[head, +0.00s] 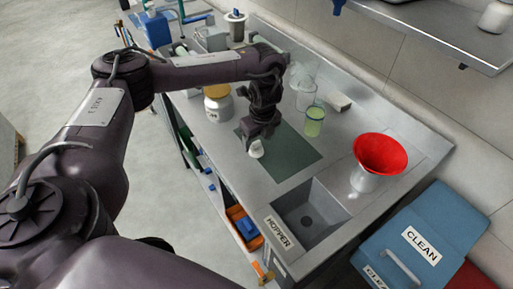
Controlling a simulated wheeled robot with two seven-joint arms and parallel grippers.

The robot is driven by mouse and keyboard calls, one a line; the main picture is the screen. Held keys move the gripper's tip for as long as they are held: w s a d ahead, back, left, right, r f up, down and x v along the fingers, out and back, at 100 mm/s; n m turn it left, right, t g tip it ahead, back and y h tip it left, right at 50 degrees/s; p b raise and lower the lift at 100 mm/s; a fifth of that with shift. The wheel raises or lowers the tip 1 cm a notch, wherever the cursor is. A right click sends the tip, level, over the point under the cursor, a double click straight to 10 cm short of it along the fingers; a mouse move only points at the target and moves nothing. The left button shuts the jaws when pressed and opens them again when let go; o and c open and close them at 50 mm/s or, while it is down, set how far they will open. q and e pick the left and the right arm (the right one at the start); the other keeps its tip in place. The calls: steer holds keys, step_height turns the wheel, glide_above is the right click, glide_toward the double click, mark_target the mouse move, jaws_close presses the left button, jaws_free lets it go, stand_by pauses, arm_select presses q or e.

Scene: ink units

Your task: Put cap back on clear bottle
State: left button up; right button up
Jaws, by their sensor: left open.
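My left gripper (257,137) is open and points down over the near left part of the dark green mat (295,160). A small white piece (257,149), which looks like a cap, is right at its fingertips; I cannot tell whether they touch it. A clear, see-through vessel (305,97) stands on the bench behind the mat, right of my gripper. A see-through container with yellow-green liquid (314,124) stands in front of it, at the mat's far edge. I cannot tell for certain which is the clear bottle. My right gripper is not in view.
A red funnel (381,152) sits in a metal vessel at the right. A sink marked HOPPER (310,212) lies in front of the mat. A blue CLEAN bin (410,245) is at lower right.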

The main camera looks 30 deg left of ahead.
mark_target(257, 142)
arm_select(q)
steer(key=shift+a+f, duration=0.2)
steer(key=shift+f, duration=0.55)
steer(key=shift+a+f, duration=0.15)
steer(key=shift+f, duration=0.6)
steer(key=c, duration=1)
